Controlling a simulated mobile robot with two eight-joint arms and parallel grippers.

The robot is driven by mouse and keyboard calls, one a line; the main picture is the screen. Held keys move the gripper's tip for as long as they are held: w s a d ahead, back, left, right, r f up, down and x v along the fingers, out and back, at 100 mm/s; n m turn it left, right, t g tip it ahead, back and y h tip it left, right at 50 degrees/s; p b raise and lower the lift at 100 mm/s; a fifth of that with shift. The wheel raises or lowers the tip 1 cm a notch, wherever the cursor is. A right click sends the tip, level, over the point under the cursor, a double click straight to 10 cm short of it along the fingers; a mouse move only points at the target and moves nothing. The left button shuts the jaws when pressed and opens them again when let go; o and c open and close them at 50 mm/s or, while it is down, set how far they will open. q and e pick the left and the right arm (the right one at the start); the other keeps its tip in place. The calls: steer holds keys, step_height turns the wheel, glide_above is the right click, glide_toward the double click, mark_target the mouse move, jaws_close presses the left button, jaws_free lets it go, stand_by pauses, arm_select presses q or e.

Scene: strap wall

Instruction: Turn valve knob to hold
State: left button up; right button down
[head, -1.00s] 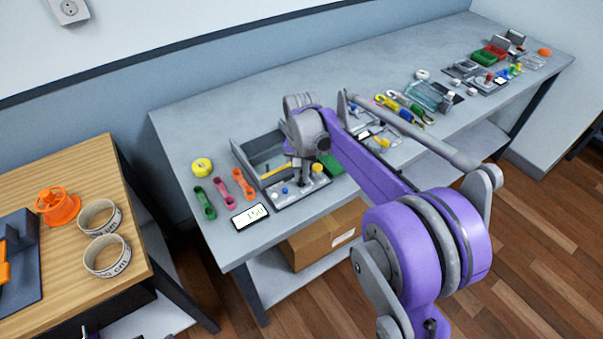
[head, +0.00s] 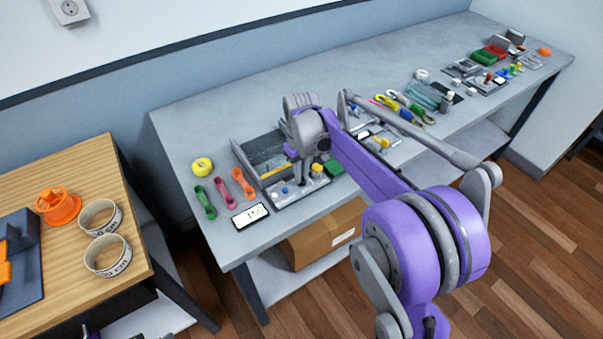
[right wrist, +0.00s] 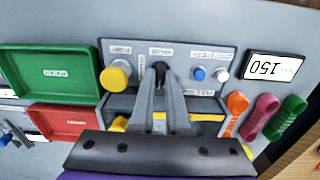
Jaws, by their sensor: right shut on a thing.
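A grey panel (right wrist: 190,56) with small labels shows in the right wrist view; it lies on the bench in the head view (head: 290,196). A dark knob (right wrist: 160,68) stands on it, partly hidden by my fingers. My right gripper (right wrist: 158,78) is shut on this dark knob from above. It shows in the head view (head: 300,178), where the knob is mostly hidden. A larger yellow knob (right wrist: 118,74) stands beside it, with a blue button (right wrist: 199,74) and a white button (right wrist: 222,75) on the other side. The label text is too small to read. My left gripper is not seen.
A display (head: 250,215) reading 150 lies beside the panel. A grey tray (head: 252,158) sits behind it. Green, pink and orange straps (head: 222,192) and a yellow tape roll (head: 202,165) lie at left. Green (right wrist: 50,72) and red (right wrist: 64,117) trays lie on the panel's other side.

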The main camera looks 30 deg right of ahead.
stand_by(0.4)
steer(key=c, duration=0.9)
jaws_free()
step_height(320, 180, up, 11)
steer(key=shift+p, duration=0.4)
steer(key=shift+f, duration=0.1)
steer(key=s+a+f+t, duration=0.1)
steer(key=s+a+f, duration=0.2)
steer(key=s, duration=0.4)
steer(key=s+a+f+t+p, duration=0.1)
steer(key=s+a+f+t, duration=0.1)
steer(key=s, duration=0.5)
steer(key=s+a+f+t+p, duration=0.1)
steer(key=s+a+f+t, duration=0.1)
steer(key=s+a, duration=0.3)
steer(key=s+f, duration=0.1)
steer(key=s, duration=0.2)
steer(key=shift+f+m, duration=0.3)
steer(key=shift+f, duration=0.1)
